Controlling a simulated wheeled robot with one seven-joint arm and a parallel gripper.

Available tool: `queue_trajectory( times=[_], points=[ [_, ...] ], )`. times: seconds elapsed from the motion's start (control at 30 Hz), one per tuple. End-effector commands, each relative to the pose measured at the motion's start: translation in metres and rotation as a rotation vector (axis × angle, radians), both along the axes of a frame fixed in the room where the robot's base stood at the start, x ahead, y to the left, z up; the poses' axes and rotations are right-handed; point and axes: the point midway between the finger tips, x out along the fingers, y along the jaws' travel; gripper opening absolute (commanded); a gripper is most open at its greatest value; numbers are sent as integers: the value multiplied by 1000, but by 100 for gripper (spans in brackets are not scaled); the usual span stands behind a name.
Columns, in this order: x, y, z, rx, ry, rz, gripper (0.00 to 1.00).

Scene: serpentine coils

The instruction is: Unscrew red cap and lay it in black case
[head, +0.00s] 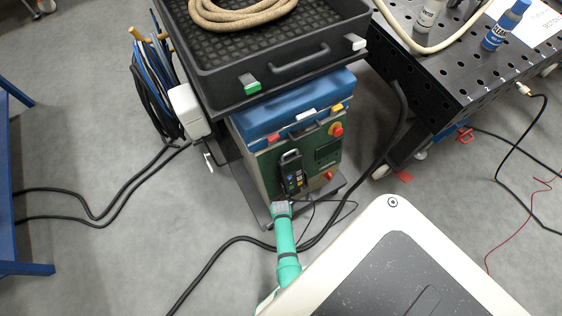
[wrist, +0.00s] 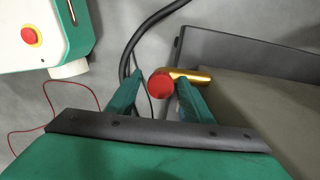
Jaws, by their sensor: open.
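The red cap (wrist: 160,84) is on the end of a brass pipe (wrist: 190,76) in the wrist view, with the pipe running right towards a grey body. My gripper (wrist: 158,78) is open, its two green fingers on either side of the cap. I cannot tell whether either finger touches it. In the head view my green arm reaches towards the machine's lower front, and the fingers cannot be made out. The black case (head: 285,72) sits open on top of the cart, with a coiled tan hose (head: 240,14) inside.
The machine (head: 300,160) under the case has a blue top and green panel. A small red part (head: 329,175) shows at its lower right. A perforated table (head: 455,70) with bottles stands at right. Black cables (head: 105,215) lie on the floor. Open floor lies at left.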

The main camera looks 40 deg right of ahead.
Motion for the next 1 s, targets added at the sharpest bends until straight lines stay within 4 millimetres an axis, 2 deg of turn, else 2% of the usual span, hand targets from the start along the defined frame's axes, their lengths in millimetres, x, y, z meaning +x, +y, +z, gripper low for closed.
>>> queue_trajectory(
  times=[0.2,0.27,0.4,0.53,0.8,1.0],
  points=[
    [0,0,0,0,-1,-1,47],
    [0,-1,0,0,0,-1,35],
    [0,-1,0,0,0,-1,1],
    [0,-1,0,0,0,11,0],
    [0,-1,0,0,-1,236,0],
    [1,-1,0,0,-2,281,0]
  ],
)
